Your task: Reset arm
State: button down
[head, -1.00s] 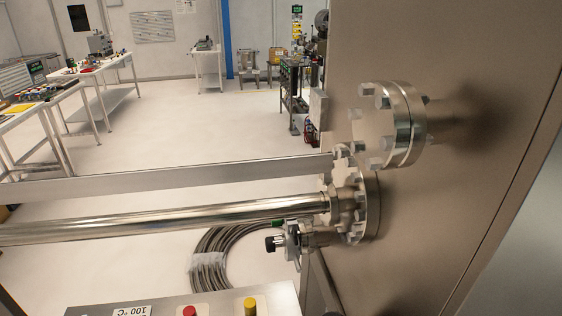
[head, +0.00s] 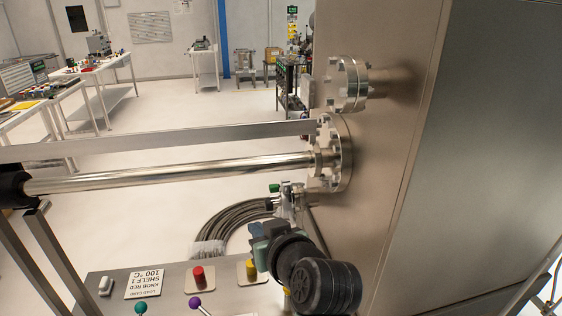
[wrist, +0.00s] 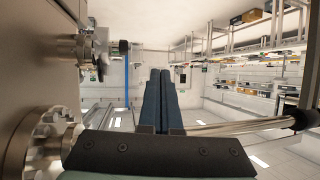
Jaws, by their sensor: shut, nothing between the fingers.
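My gripper (wrist: 160,74) shows in the middle of the wrist view, its two blue-grey fingers side by side, shut and empty. In the head view my dark arm end reaches in at the lower middle, with its greenish hand above the control panel (head: 172,278). The hand is near the yellow knob (head: 251,268). The fingertips are hard to make out there. The steel transfer rod (head: 180,176) runs across to a bolted flange (head: 338,155) on the chamber wall (head: 395,130). In the wrist view the chamber wall (wrist: 25,60) fills the left side.
A second flange (head: 345,84) sticks out above the rod. A red knob (head: 198,276), green knob (head: 141,306) and purple knob (head: 195,302) stand on the panel. A coiled hose (head: 225,222) lies on the floor behind. Open floor and work tables (head: 105,90) are beyond.

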jog(key=s+d+r+m+t+h, duration=0.1)
jog(key=s+d+r+t+h, duration=0.3)
jog(key=r, duration=0.9)
jog(key=s+a+r+m+t+y, duration=0.1)
jog(key=r+t, duration=0.4)
jog(key=r, duration=0.8)
jog(key=s+d+r+m+t+h, duration=0.1)
jog(key=s+r+t, duration=0.5)
jog(key=s+r, duration=0.8)
jog(key=shift+m+t+h, duration=0.4)
jog(key=shift+m+h, duration=0.3)
jog(key=shift+h, duration=0.1)
jog(key=shift+w, duration=0.1)
